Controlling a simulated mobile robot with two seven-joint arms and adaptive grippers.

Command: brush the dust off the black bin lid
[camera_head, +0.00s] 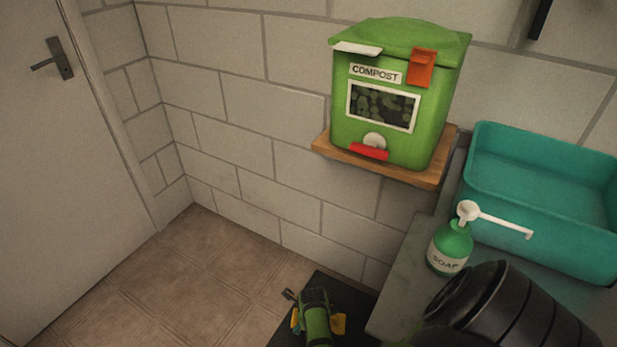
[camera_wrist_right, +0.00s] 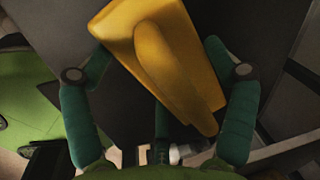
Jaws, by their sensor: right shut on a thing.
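A flat dark surface (camera_head: 345,290), which looks like the black bin lid, lies low near the wall at the bottom of the head view. The right wrist view shows a dark surface (camera_wrist_right: 125,115) too. My right gripper (camera_wrist_right: 160,90) is shut on a yellow thing (camera_wrist_right: 180,60) with a thick curved handle, which looks like the brush. Its bristles are hidden. In the head view parts of the yellow thing (camera_head: 339,323) show beside the green gripper, over the dark surface. I cannot tell whether it touches, and no dust can be made out. My left gripper is not in view.
A grey counter (camera_head: 397,302) right of the dark surface carries a green soap bottle (camera_head: 449,249) and a teal tub (camera_head: 545,235). A green compost bin (camera_head: 345,125) stands on a wooden wall shelf (camera_head: 430,176). The tiled floor (camera_head: 190,275) at left is clear, before a door (camera_head: 50,150).

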